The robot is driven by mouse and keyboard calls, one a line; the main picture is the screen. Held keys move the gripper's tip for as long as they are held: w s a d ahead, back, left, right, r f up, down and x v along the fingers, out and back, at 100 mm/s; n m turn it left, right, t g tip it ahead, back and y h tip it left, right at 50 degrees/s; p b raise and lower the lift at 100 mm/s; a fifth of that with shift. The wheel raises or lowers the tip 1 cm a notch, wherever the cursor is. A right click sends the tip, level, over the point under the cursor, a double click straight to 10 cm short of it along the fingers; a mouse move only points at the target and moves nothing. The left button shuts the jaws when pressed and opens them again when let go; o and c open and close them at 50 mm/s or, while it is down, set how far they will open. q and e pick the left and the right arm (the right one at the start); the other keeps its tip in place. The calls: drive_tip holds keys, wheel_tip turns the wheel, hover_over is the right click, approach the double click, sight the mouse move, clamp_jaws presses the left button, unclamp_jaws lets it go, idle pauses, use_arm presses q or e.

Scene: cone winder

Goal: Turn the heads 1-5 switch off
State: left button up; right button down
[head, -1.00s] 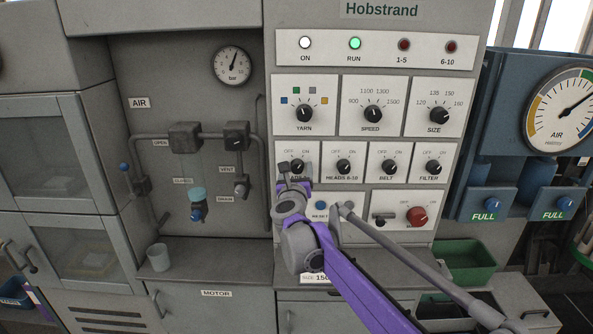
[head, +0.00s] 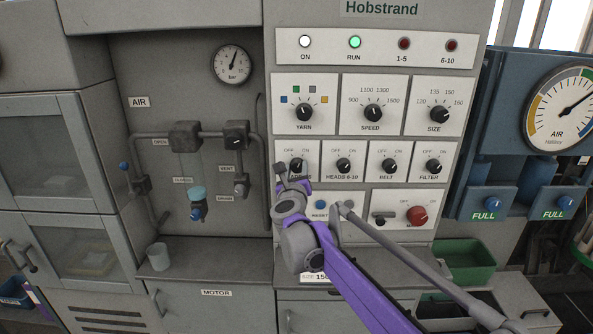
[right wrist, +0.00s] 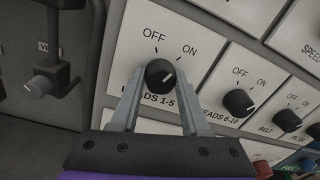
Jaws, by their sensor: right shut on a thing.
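The heads 1-5 switch (head: 298,165) is a round black knob on a white plate in the row below the yarn dial, partly covered by my right gripper in the head view. The right wrist view shows the knob (right wrist: 160,74) close up, with OFF at upper left and ON at upper right. Its white pointer mark leans up and right, towards ON. My right gripper (head: 293,172) is at the knob; in the right wrist view its two grey fingers (right wrist: 161,88) are shut on it, one on each side. My left gripper is not in view.
The heads 6-10 knob (head: 343,166) is close to the right, then the belt knob (head: 389,166) and filter knob (head: 433,166). Below are a blue button (head: 321,205) and a red knob (head: 417,215). The RUN lamp (head: 354,43) is green; the 1-5 lamp (head: 404,44) is dark red.

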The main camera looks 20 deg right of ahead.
drive_tip(key=n+b, duration=0.1)
drive_tip(key=n, duration=0.4)
drive_tip(key=shift+f, duration=0.1)
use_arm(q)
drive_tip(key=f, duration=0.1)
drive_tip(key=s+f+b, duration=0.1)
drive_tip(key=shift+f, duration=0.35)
use_arm(e)
drive_tip(key=n, duration=0.5)
drive_tip(key=shift+t, duration=0.3)
drive_tip(key=shift+n, duration=0.4)
drive_tip(key=shift+c, duration=1.9)
unclamp_jaws()
drive_tip(key=shift+s, duration=0.1)
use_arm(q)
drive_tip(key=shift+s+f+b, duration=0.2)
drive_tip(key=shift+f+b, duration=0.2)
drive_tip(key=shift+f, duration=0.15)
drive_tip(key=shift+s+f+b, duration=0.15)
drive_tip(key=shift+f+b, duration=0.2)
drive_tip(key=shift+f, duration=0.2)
use_arm(e)
drive_tip(key=v, duration=1)
drive_tip(key=shift+s, duration=0.35)
